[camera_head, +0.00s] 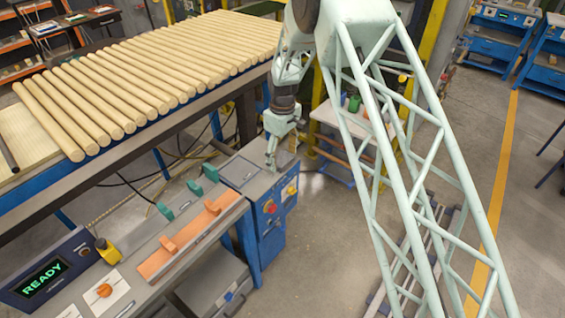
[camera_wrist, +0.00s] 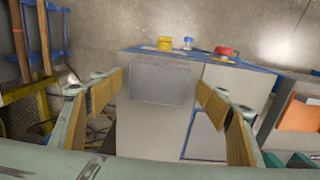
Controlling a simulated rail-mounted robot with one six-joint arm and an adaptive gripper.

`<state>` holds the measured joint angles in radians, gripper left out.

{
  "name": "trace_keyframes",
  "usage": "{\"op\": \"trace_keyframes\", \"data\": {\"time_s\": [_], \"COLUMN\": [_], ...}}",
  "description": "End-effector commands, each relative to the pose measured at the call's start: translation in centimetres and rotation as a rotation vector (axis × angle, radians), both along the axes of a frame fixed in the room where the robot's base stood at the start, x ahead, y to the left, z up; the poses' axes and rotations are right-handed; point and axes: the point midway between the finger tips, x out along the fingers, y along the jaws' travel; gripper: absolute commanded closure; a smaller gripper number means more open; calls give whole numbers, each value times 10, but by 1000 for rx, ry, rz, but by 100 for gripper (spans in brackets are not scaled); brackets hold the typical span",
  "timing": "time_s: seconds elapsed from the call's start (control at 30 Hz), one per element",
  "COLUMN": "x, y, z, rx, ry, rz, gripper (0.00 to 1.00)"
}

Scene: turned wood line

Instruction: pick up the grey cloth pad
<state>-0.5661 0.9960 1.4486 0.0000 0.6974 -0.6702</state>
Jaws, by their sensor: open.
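The grey cloth pad (camera_wrist: 162,84) shows in the wrist view as a darker, finely textured rectangle flat on the pale cabinet top (camera_wrist: 215,105), near its blue-edged side. My gripper (camera_wrist: 159,86) is open, with its wood-coloured finger pads on either side of the pad in the picture. Nothing is between the fingers; I cannot tell the exact height above the pad. In the head view my gripper (camera_head: 271,164) points down over the blue cabinet's top. I cannot make out the pad clearly there, close to the fingers.
Red (camera_head: 270,207) and yellow (camera_head: 291,189) buttons are on the cabinet's front. An orange rail (camera_head: 190,237) and green blocks (camera_head: 210,172) lie on the bench to the left. Wooden rods (camera_head: 120,95) lie on the rack behind.

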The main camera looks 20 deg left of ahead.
Motion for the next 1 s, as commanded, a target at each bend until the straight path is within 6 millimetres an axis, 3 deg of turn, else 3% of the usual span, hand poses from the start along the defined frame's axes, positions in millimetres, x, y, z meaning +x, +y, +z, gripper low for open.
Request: {"op": "trace_keyframes", "data": {"time_s": [0.63,0.93,1.0], "x": [0,0,0], "y": [0,0,0], "z": [-4,-4,-4], "rx": [0,0,0], "ry": [0,0,0], "rz": [0,0,0], "gripper": [31,57,57]}}
